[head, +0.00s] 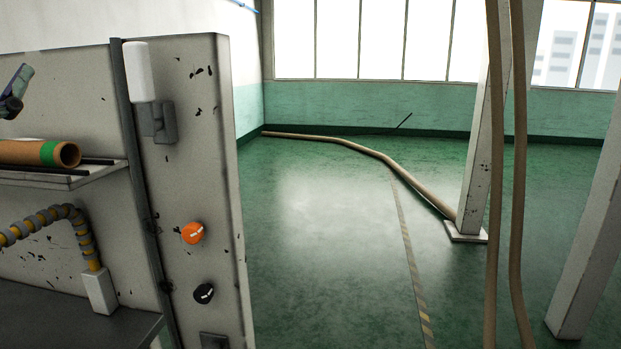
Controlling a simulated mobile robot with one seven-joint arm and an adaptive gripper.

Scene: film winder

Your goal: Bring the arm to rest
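My gripper and arm cannot be made out in the head view. A grey machine cabinet (200,150) with chipped paint fills the left side. Its side panel has an orange knob (193,233) above a black knob (204,293). A white cylinder (138,70) stands on a grey bracket near the top. A brown tube (22,152) with a green band lies on a shelf (92,176). A small dark and purplish part (14,92) shows at the left edge, cut off; I cannot tell what it is.
A yellow-grey ribbed hose (45,217) bends into a white block (99,291) over a dark ledge. Open green floor (330,230) lies to the right. Tan pipes (492,200) and white posts (585,260) stand there; another pipe (350,147) crosses the floor.

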